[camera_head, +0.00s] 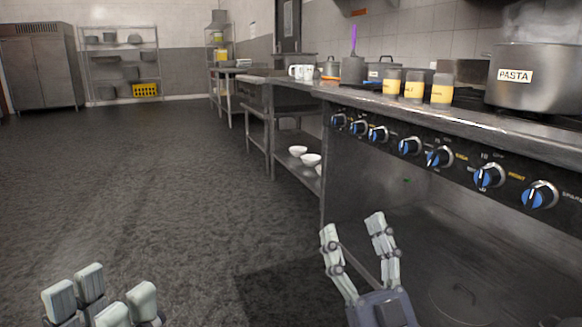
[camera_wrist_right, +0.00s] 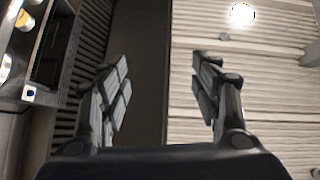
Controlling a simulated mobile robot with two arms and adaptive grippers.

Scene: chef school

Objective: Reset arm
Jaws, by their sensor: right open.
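My right gripper (camera_head: 355,232) is raised in front of the stove, right of the middle in the head view. Its fingers point up, are spread apart and hold nothing. In the right wrist view the same gripper (camera_wrist_right: 160,85) is open, with only ceiling and dark panels between and behind its fingers. My left gripper (camera_head: 100,295) is at the bottom left of the head view, cut off by the lower edge. Its fingers stand apart above the floor, with nothing visible between them.
The stove front (camera_head: 450,155) with blue knobs runs along the right, close beyond my right gripper. A steaming pasta pot (camera_head: 540,95) and several yellow-labelled jars (camera_head: 414,86) stand on top. White bowls (camera_head: 311,160) sit on a lower shelf. The floor (camera_head: 130,180) at left is clear.

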